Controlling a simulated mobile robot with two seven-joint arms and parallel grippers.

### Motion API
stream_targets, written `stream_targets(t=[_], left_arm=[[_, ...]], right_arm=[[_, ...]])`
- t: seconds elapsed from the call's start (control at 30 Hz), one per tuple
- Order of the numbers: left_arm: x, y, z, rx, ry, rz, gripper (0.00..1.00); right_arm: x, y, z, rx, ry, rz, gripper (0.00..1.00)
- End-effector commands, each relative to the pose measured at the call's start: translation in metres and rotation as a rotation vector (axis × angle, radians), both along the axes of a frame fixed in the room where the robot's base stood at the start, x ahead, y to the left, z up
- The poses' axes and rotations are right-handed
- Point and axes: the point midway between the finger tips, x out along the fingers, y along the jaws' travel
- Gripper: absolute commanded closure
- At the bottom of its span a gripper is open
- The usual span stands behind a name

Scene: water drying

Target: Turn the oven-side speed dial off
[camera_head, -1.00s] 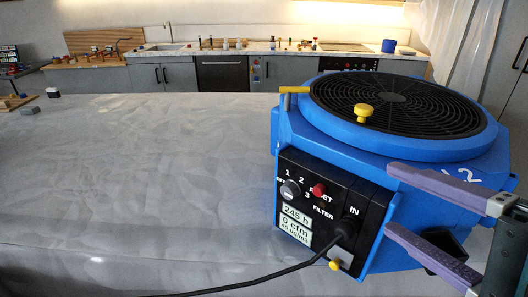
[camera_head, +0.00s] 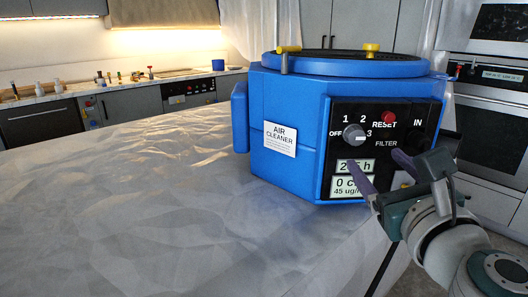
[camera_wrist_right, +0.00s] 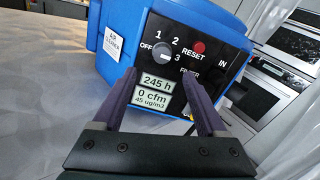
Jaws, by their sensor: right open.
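The grey speed dial (camera_head: 354,134) is on the black panel of a blue air cleaner (camera_head: 292,125), among marks OFF, 1, 2 and 3. Its pale mark faces right, toward 3. The dial also shows in the wrist view (camera_wrist_right: 162,53), beyond the fingers. My right gripper (camera_head: 377,161) is open and empty, with its purple fingers in front of the panel, below and right of the dial. In the wrist view the fingers (camera_wrist_right: 159,76) spread either side of the display, apart from the dial. My left gripper is out of view.
A red reset button (camera_head: 389,118) sits right of the dial. Below is a display (camera_head: 350,185) reading 0 cfm, partly covered by a finger. A covered surface (camera_head: 150,200) is clear at left. An oven (camera_head: 492,125) stands at the back right.

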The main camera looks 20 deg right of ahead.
Motion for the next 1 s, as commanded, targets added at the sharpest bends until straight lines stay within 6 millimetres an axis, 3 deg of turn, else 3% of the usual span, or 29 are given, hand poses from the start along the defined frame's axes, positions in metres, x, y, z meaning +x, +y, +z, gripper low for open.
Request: stream_targets(t=[0.5, 0.7, 0.97, 1.0], left_arm=[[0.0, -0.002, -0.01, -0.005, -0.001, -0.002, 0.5], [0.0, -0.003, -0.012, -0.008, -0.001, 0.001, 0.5], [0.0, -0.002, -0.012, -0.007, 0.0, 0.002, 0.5], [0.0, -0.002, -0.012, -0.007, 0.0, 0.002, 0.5]], right_arm=[[0.079, -0.025, 0.0, -0.005, -0.002, 0.002, 0.25], [0.091, -0.028, 0.001, -0.004, 0.0, 0.001, 0.25], [0.092, -0.029, 0.001, -0.004, 0.001, 0.002, 0.25], [0.092, -0.029, 0.001, -0.004, 0.001, 0.002, 0.29]])
